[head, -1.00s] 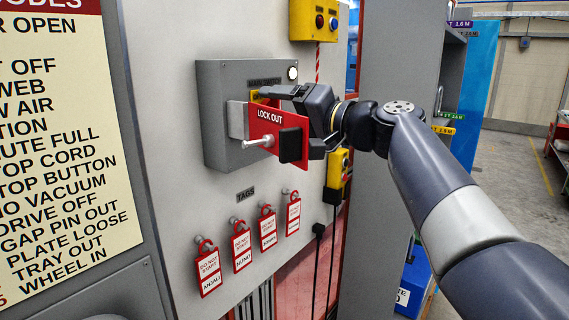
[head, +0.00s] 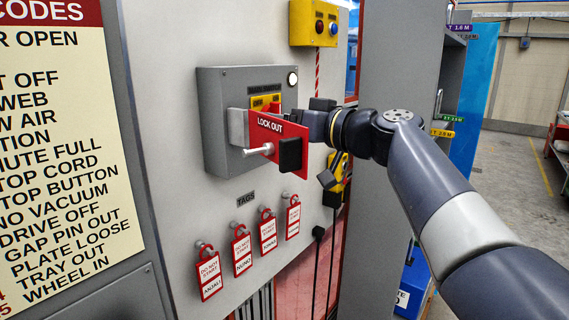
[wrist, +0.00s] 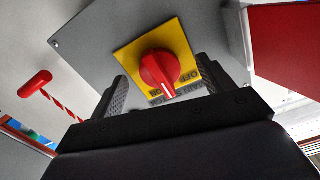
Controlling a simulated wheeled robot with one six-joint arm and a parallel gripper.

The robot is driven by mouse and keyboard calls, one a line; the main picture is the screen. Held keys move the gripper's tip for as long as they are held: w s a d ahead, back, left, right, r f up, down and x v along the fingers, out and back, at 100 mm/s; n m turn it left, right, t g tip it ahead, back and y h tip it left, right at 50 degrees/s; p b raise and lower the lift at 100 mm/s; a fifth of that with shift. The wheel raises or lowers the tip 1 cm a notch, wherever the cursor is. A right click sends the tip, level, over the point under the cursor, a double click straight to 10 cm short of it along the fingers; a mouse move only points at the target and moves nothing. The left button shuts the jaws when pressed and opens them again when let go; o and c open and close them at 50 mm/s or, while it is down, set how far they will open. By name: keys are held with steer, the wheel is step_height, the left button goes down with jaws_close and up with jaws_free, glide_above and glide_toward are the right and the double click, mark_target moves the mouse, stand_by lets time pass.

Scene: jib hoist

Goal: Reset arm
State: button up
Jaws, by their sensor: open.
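My gripper (head: 322,140) is just right of the grey switch box (head: 215,120), partly behind the red LOCK OUT plate (head: 268,134). In the wrist view its two fingers (wrist: 165,88) are apart and empty, with the red rotary knob (wrist: 158,68) showing between them, beyond the tips. The knob sits on a yellow plate (wrist: 183,42) with upside-down lettering. Its white mark points down in that view, near the ON lettering; OFF is to the right. In the head view the knob (head: 274,106) is partly covered by the LOCK OUT plate.
Several red-and-white tags (head: 209,274) hang below the box. A yellow button box (head: 314,24) is above right, and another yellow unit (head: 341,172) with a black cable is below my gripper. A red handle on a striped cord (wrist: 36,84) is left in the wrist view.

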steer(key=shift+n+p, duration=0.45)
steer(key=shift+n, duration=0.65)
steer(key=shift+f, duration=0.15)
